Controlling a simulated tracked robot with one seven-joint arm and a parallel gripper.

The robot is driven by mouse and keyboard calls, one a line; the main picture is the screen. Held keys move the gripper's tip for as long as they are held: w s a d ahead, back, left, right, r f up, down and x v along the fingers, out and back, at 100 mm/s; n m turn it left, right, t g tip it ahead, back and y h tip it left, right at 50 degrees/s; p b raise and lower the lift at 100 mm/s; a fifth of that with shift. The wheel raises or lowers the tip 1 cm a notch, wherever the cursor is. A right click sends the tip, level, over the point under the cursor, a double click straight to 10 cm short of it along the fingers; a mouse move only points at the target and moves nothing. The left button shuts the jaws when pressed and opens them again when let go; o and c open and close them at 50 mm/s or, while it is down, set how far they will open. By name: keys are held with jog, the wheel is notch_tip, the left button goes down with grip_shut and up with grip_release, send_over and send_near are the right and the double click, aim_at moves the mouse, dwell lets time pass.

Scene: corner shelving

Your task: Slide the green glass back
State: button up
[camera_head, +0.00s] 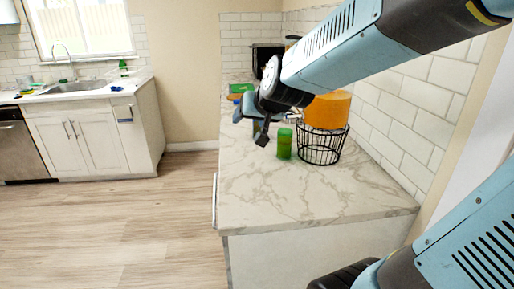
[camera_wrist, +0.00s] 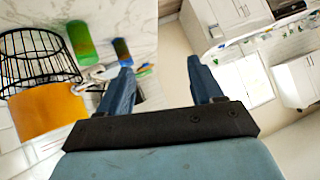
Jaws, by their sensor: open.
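The green glass (camera_head: 285,145) stands upright on the marble-patterned counter, just left of a black wire basket (camera_head: 320,154). My gripper (camera_head: 263,136) is above the counter, to the left of the glass and apart from it. In the wrist view, the gripper (camera_wrist: 158,66) has its two blue fingers spread with nothing between them. The glass (camera_wrist: 81,43) shows there to the left of the fingers, beside the basket (camera_wrist: 35,55). My arm hides part of the counter behind the glass.
An orange container (camera_head: 328,109) stands by the basket, against the tiled wall. A blue cylinder (camera_wrist: 122,52) and small loose items lie near the glass in the wrist view. A green item (camera_head: 240,88) lies farther back. The front of the counter (camera_head: 300,195) is clear.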

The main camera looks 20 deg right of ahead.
jog(key=shift+o, duration=0.4)
jog(key=w+f+m+t+h, duration=0.1)
jog(key=w+f+m+t, duration=0.1)
jog(key=w, duration=0.5)
jog(key=shift+w+a+h, duration=0.3)
jog(key=shift+w, duration=0.05)
jog(key=m+g+h, duration=0.1)
jog(key=m+h, duration=0.6)
jog(key=h, duration=0.8)
send_near(281, 134)
jog(key=x, duration=1.1)
jog(key=shift+d, duration=0.1)
jog(key=c, duration=1.1)
